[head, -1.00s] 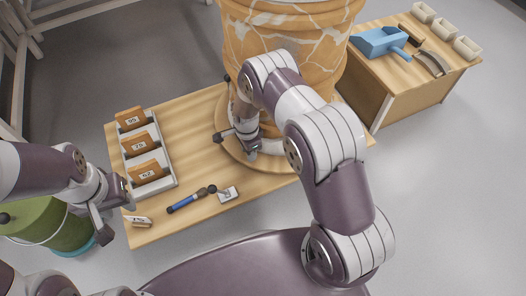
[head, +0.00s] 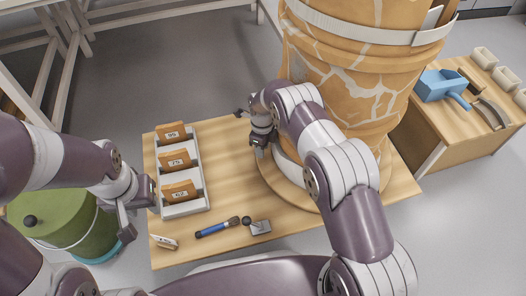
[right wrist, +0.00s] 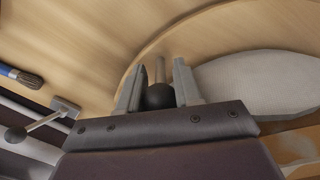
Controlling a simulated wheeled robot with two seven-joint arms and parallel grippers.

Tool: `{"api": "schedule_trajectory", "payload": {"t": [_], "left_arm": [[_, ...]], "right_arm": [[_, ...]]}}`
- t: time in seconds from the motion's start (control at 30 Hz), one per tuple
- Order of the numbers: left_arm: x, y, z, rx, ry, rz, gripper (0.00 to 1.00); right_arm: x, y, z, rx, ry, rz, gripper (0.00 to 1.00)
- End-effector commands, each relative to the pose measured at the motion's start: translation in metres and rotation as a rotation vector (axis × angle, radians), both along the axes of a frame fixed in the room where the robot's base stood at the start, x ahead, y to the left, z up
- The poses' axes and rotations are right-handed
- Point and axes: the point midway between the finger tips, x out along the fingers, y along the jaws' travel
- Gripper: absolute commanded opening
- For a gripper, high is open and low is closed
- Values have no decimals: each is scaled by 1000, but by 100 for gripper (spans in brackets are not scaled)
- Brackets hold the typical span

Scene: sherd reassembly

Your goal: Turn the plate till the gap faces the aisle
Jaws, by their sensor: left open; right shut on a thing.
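The round wooden plate (head: 300,196) lies on the table, and a large orange jar (head: 350,70) with pale mended cracks stands on it. The plate's rim also shows in the right wrist view (right wrist: 134,68). My right gripper (head: 257,146) is at the plate's left edge. In the right wrist view its fingers (right wrist: 158,90) are shut around a dark ball knob (right wrist: 160,96) by the plate's rim. My left gripper (head: 140,205) is open and empty, left of the table near the tray. I cannot make out the gap; the arm hides part of the jar's foot.
On the table (head: 228,185) are a white tray (head: 186,210) of numbered brown packets, a blue-handled brush (head: 215,228), a small grey tool (head: 260,227) and a label card (head: 164,242). A green bucket (head: 62,222) stands left. A side cabinet (head: 440,140) holds a blue dustpan (head: 442,85).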

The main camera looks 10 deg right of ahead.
Motion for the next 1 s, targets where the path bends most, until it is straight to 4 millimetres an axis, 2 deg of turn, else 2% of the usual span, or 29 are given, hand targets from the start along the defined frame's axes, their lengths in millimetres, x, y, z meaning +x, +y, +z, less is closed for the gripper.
{"api": "schedule_trajectory", "payload": {"t": [0.63, 0.67, 0.7, 1.0], "left_arm": [[0, 0, -3, 0, 0, 0, 43], [0, 0, -3, 0, 0, 0, 43], [0, 0, -3, 0, 0, 0, 43], [0, 0, -1, 0, 0, 0, 43]], "right_arm": [[5, -2, -1, -1, 2, -45, 0], [5, -2, -1, -1, 2, -45, 43], [5, -2, -1, -1, 2, -44, 56], [5, -2, 2, -1, 1, -43, 57]]}}
